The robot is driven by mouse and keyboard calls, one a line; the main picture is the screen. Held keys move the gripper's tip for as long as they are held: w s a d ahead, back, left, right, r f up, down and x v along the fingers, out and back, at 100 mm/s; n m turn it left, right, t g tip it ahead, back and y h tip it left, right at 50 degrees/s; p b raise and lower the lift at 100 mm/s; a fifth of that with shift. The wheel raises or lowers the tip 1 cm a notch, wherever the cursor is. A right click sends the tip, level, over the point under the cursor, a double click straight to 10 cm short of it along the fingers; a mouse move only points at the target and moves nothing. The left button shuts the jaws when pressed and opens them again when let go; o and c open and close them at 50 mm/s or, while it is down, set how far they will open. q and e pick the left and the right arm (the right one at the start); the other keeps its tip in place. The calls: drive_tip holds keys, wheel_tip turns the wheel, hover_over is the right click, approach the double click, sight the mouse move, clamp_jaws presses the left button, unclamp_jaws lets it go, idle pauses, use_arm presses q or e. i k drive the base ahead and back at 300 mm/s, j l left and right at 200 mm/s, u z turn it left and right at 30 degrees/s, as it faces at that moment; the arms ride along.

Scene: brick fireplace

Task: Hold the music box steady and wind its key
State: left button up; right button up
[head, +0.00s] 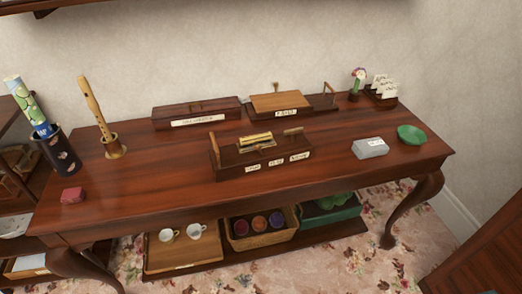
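A dark wooden box (262,157) that looks like the music box stands near the middle of the table. A brass-coloured mechanism (257,140) lies on its top, with small white labels on its front. An upright light-wood piece (213,143) is at its left end, and a light-wood handle-like piece (293,131) is at its right end. I cannot tell which of these is the key. Neither of my grippers is in the head view.
Behind stand a long dark box (196,114) and a box with a light lid (281,102). A recorder (91,101) in a holder and a red block (73,195) are left. A grey box (369,148) and green dish (411,134) are right. The table (160,185) is clear front-left.

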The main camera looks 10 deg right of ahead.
sight(293, 132)
drive_tip(key=i+l, duration=0.75)
drive_tip(key=k+j, duration=0.1)
drive_tip(key=j, duration=0.2)
drive_tip(key=k+j, duration=0.15)
drive_tip(key=j, duration=0.1)
